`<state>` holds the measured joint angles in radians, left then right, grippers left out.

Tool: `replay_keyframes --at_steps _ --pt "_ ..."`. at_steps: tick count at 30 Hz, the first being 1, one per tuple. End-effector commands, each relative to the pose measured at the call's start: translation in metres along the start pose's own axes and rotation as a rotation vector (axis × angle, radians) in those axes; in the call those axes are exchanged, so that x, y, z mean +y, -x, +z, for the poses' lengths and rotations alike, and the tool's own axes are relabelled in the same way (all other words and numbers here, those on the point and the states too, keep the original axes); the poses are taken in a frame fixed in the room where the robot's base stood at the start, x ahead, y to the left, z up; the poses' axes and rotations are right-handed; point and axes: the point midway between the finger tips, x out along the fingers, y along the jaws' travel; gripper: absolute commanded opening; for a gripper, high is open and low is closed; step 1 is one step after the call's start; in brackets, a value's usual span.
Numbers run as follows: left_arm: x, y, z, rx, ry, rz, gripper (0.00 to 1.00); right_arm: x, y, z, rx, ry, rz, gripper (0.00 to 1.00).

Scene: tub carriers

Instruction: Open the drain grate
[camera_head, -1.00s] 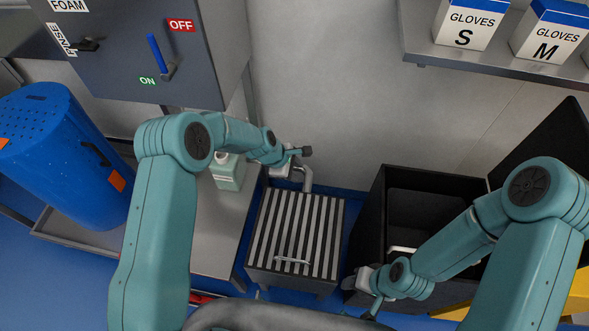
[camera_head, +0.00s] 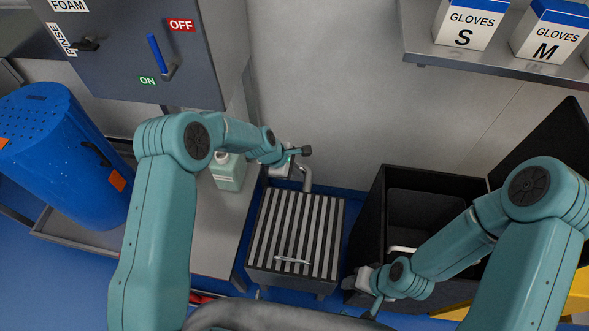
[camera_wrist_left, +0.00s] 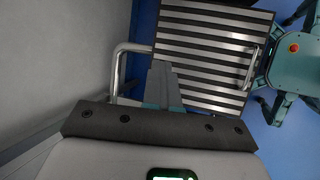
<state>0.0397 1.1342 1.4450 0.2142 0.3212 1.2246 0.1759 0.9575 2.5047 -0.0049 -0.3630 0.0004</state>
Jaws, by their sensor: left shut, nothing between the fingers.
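The drain grate (camera_head: 312,222) has pale and dark stripes and lies flat on top of a low box, closed. Its bar handle (camera_head: 292,260) is near the front edge. In the left wrist view the grate (camera_wrist_left: 205,45) fills the upper middle, with the handle (camera_wrist_left: 250,68) at its right side. My left gripper (camera_head: 305,151) is beyond the back edge of the grate, above the bent pipe. In the left wrist view its fingers (camera_wrist_left: 163,88) are together and empty, apart from the handle. My right gripper (camera_head: 364,282) is low, right of the grate; its fingertips are unclear.
A bent metal pipe (camera_head: 306,178) rises behind the grate. A black open bin (camera_head: 368,225) stands to the right. A steel table (camera_head: 205,235) with a pale green bottle (camera_head: 229,172) and a blue drum (camera_head: 60,155) are to the left. The blue floor shows narrowly between them.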

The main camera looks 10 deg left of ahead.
Motion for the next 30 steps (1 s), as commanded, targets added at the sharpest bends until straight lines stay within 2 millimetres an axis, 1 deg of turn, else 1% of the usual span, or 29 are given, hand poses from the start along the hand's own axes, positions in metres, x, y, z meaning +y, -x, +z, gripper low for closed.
replay_keyframes --at_steps 18,20,21,22,30 --pt "0.0 0.0 0.0 0.0 0.0 0.0 0.01 0.0 0.0 0.0 0.0 0.0 0.0 0.43" --pt "0.0 0.0 0.0 0.0 0.0 0.0 0.2 0.0 0.0 0.0 0.0 0.0 0.0 0.43" --pt "0.0 0.0 0.0 0.0 0.0 0.0 0.33 0.0 0.0 0.0 0.0 0.0 0.0 0.43" --pt "0.0 0.0 0.0 0.0 0.0 0.0 0.4 0.0 0.0 0.0 0.0 0.0 0.0 0.43" --pt "0.0001 0.0004 0.0 0.0 0.0 0.0 0.4 0.0 -0.0001 0.0 0.0 0.0 0.0 0.43"
